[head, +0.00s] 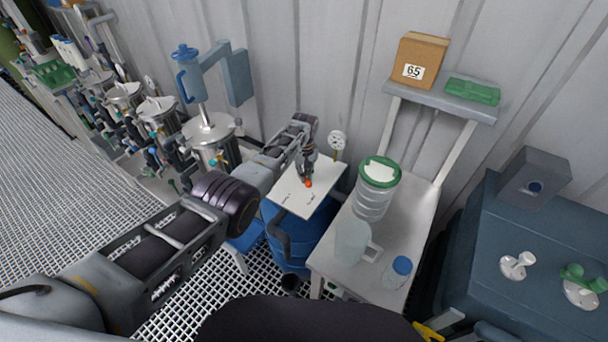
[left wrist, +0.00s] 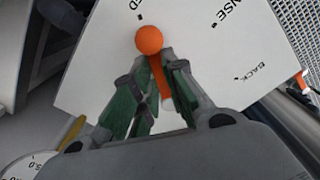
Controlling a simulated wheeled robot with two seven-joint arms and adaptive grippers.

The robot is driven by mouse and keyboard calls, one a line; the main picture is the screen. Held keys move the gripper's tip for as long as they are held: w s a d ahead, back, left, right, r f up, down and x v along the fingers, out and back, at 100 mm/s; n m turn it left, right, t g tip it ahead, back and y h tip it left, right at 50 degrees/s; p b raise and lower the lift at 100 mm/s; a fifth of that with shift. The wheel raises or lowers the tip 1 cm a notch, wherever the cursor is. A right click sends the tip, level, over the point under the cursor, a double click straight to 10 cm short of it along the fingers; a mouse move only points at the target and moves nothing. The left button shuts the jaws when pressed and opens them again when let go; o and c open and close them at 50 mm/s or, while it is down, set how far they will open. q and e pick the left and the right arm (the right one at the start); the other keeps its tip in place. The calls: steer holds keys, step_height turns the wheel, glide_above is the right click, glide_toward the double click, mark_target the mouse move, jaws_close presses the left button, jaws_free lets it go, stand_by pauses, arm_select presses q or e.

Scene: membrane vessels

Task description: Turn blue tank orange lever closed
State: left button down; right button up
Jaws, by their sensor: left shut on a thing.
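The blue tank (head: 290,250) stands below a white label plate (head: 312,199). The orange lever (head: 309,183) is on this plate, beneath my left gripper (head: 306,165). In the left wrist view, the lever's round orange knob (left wrist: 149,40) sits beyond the fingertips, near a partly visible label ending in "ED". Its orange shaft (left wrist: 160,78) runs back between the green-padded fingers of my left gripper (left wrist: 158,68), which is shut on it. My right gripper does not show.
A pressure gauge (head: 338,140) stands just behind the plate. To the right, a white table (head: 405,215) holds a green-lidded jar (head: 374,190), a clear pitcher (head: 352,241) and a blue-capped bottle (head: 397,272). Steel vessels (head: 211,133) stand at the left.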

arm_select(q)
steer(key=shift+w+d+r+n, duration=0.1)
steer(key=shift+w+d+n, duration=0.1)
steer(key=shift+n, duration=0.2)
steer(key=c, duration=1.5)
jaws_free()
steer(key=shift+o, duration=0.2)
steer(key=shift+r, duration=0.1)
step_height(320, 180, up, 12)
steer(key=shift+f, duration=0.2)
